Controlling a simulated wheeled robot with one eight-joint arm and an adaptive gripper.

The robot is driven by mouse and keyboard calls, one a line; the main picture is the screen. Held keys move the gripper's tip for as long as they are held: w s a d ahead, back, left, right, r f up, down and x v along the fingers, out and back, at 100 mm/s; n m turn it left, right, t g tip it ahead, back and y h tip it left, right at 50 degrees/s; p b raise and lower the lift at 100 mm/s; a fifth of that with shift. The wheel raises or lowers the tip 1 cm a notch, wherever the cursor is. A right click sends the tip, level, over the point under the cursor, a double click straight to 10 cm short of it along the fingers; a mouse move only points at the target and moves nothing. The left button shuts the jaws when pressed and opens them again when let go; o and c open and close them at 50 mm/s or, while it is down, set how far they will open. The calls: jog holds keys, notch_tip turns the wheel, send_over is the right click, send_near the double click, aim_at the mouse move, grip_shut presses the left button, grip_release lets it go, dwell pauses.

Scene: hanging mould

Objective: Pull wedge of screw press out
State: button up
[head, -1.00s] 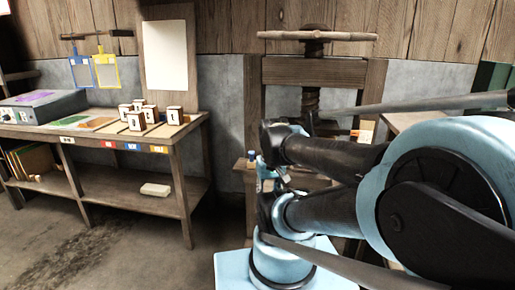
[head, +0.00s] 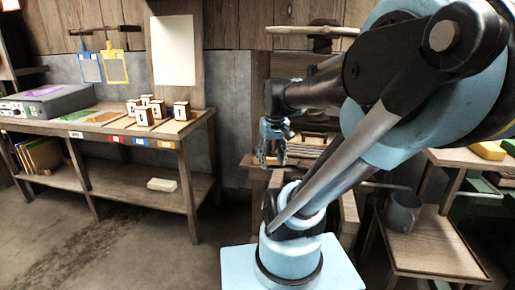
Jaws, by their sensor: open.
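The wooden screw press stands behind my arm, with its long handle bar (head: 312,31) on top and its left post (head: 260,85) in view. My arm covers its screw and much of its right side. Light layered pieces (head: 312,146) show low in the press, partly hidden. I cannot make out the wedge. My gripper (head: 271,160) points down in front of the lower left part of the press, near the front edge of its bed. It is open with nothing seen between its fingers. I cannot tell whether it touches anything.
A wooden workbench (head: 150,128) with small boxes (head: 144,114) and a grey case (head: 45,101) stands at the left. A grey bucket (head: 405,211) stands on a low wooden table (head: 440,250) at the right. The floor at front left is clear.

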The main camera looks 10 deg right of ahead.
jog(key=w+r+n+g, duration=0.15)
jog(key=w+r, duration=0.35)
jog(key=w, duration=0.9)
jog(key=w+r+n, duration=0.2)
jog(key=w+r, duration=0.2)
jog(key=w, duration=1)
notch_tip(320, 180, down, 17)
jog(key=shift+w+f, duration=0.15)
